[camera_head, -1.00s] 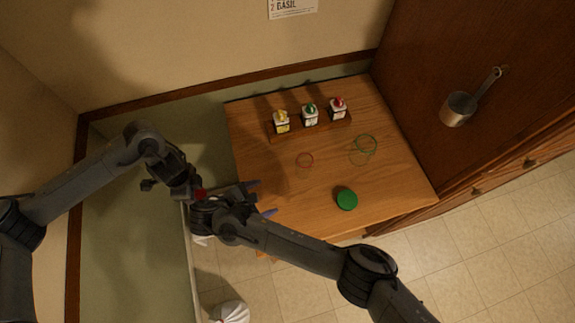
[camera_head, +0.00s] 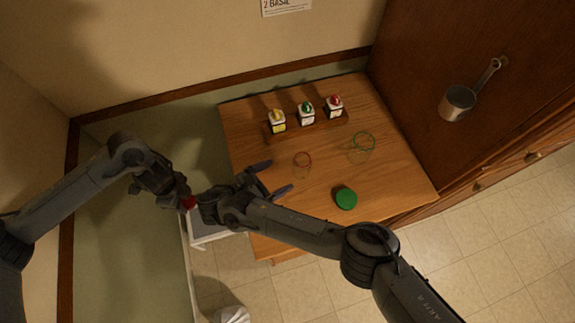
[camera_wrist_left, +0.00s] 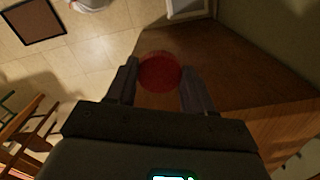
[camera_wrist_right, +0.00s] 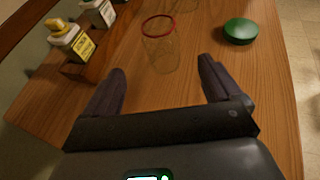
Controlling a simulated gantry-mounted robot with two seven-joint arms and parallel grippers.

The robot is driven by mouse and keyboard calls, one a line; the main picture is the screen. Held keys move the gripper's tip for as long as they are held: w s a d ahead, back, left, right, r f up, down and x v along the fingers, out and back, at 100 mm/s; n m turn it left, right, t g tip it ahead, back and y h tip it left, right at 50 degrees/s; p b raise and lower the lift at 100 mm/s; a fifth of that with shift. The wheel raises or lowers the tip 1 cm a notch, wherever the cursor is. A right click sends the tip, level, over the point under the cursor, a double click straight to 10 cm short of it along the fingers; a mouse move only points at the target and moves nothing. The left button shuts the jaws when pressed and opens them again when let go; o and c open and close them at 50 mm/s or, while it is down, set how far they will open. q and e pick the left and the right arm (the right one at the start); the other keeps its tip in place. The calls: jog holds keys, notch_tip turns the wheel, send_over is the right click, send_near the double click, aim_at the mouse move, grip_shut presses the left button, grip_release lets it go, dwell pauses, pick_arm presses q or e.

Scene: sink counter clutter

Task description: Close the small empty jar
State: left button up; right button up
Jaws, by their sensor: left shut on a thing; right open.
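A small clear glass jar with a red rim (camera_head: 303,162) stands upright on the wooden counter and looks empty. It also shows in the right wrist view (camera_wrist_right: 161,52), ahead of my open right gripper (camera_wrist_right: 162,80). In the head view my right gripper (camera_head: 273,178) is left of this jar, fingers apart and empty. My left gripper is shut on a round red lid (camera_wrist_left: 160,72), held off the counter's left side. This lid shows in the head view (camera_head: 189,203), where the left fingertips are hard to make out. The jar has no lid on it.
A larger glass jar with a green rim (camera_head: 363,143) stands right of the small jar. A green lid (camera_head: 346,198) lies on the counter. A wooden rack (camera_head: 322,127) with several capped bottles is at the back. A pan (camera_head: 459,103) hangs on the right.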

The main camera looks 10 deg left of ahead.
aim_at(295, 167)
jog(key=b+x, duration=0.3)
jog(key=x, duration=0.1)
jog(key=shift+s+f, duration=0.15)
jog(key=shift+w+d+f+b, duration=0.1)
jog(key=shift+w+d+b, duration=0.25)
jog(key=shift+w, duration=0.05)
jog(key=shift+w+d, duration=0.1)
jog(key=shift+w+d+f+b, duration=0.15)
jog(key=shift+w+d+b, duration=0.2)
jog(key=shift+b, duration=0.2)
jog(key=b+x, duration=0.3)
jog(key=shift+d, duration=0.1)
jog(key=shift+w+d+b, duration=0.35)
jog(key=shift+d+b, duration=0.05)
jog(key=shift+b, duration=0.25)
